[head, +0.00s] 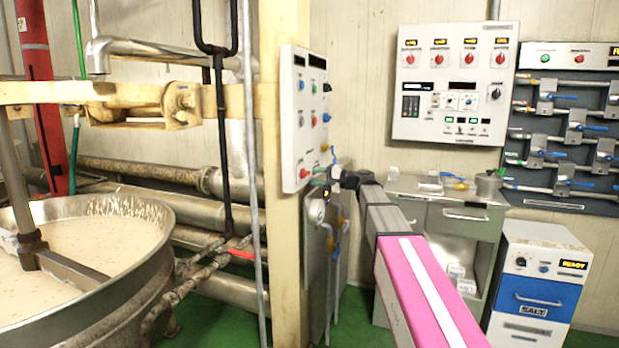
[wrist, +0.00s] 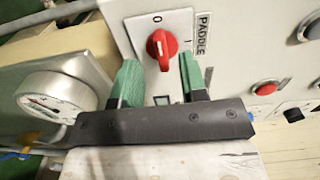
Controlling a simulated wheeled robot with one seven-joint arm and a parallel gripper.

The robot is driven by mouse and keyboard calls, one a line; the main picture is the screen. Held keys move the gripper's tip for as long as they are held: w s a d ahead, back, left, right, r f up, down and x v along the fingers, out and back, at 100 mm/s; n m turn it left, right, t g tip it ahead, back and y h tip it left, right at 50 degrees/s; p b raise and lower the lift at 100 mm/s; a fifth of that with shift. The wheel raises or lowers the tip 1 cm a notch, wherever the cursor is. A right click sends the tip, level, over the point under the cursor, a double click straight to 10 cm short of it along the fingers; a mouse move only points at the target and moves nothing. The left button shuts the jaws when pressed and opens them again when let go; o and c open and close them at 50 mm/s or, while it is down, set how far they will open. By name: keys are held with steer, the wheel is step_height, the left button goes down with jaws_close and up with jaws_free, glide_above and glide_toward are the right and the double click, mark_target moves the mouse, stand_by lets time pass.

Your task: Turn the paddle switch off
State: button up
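The paddle switch (wrist: 161,46) is a red rotary knob on a white plate marked 0 and I, with a PADDLE label (wrist: 203,35) beside it. It sits at the top middle of the wrist view. Its handle lies roughly upright in that picture; I cannot tell for sure which mark it points at. My gripper (wrist: 160,72) has green fingertips, set apart on either side of the knob's lower end, with no clear contact. In the head view my gripper (head: 324,178) is small at the lower right edge of the control panel (head: 297,110) on the cream post.
A pressure gauge (wrist: 52,103) is left of my fingers in the wrist view. A red button (wrist: 265,88) and other controls are to the right. The kettle (head: 150,265) with pale nougat stands at the left. A grey cabinet (head: 460,235) stands behind my arm.

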steer(key=v, duration=0.6)
steer(key=shift+s+d+f, duration=0.1)
steer(key=shift+d, duration=0.05)
steer(key=s+d+f+g+h, duration=0.1)
steer(key=s+f+h, duration=0.25)
steer(key=f, duration=0.55)
steer(key=s+d+f+n+g+h, duration=0.15)
steer(key=s+f, duration=0.35)
steer(key=f, duration=0.5)
steer(key=s+d+f+m+g+h, duration=0.1)
steer(key=s+f+h, duration=0.3)
steer(key=f, duration=0.5)
steer(key=s+d+f+n+g+h, duration=0.1)
steer(key=s+d+f+h, duration=0.3)
steer(key=s+f, duration=0.4)
steer(key=s+d+f+n+g+h, duration=0.1)
steer(key=s+d+f+n+h, duration=0.1)
steer(key=s+d+f+h, duration=0.2)
steer(key=s+d+f, duration=0.2)
steer(key=s+f, duration=0.2)
steer(key=shift+s+g, duration=0.2)
steer(key=shift+g, duration=0.15)
